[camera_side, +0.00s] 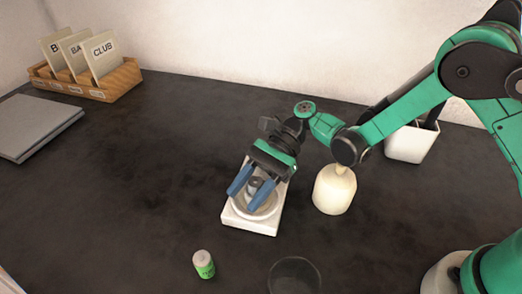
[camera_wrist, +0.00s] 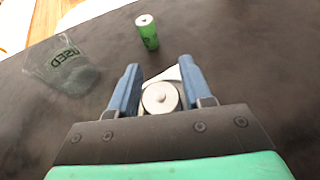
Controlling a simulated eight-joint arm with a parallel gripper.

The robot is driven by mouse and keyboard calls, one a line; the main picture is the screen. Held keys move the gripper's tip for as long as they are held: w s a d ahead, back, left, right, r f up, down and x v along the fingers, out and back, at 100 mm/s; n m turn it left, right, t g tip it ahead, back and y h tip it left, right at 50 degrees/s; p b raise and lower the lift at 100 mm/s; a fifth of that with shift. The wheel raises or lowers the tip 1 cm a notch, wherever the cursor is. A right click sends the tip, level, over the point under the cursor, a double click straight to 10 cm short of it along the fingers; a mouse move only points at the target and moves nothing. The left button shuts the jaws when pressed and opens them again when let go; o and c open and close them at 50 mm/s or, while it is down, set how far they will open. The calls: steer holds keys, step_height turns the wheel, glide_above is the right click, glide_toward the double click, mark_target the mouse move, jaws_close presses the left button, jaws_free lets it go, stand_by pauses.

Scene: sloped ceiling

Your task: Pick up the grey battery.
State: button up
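The grey battery (camera_side: 255,184) stands between my gripper's fingers, within a round white dish on a square white base (camera_side: 238,220). In the wrist view the pale round top of the grey battery (camera_wrist: 160,97) shows between the two blue fingers. My gripper (camera_side: 247,198) reaches down over the dish with a finger on each side of the battery. It is open; in the wrist view my gripper (camera_wrist: 160,66) shows narrow gaps beside the battery. The battery's lower part is partly hidden by the fingers and dish.
A green battery with a white top (camera_side: 204,264) stands in front of the dish. A dark clear cup (camera_side: 295,276) is nearby; it reads "USED" in the wrist view (camera_wrist: 62,66). A cream rounded object (camera_side: 334,190) stands close right of the dish.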

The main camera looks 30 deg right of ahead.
jaws_close()
steer(key=shift+r, duration=0.1)
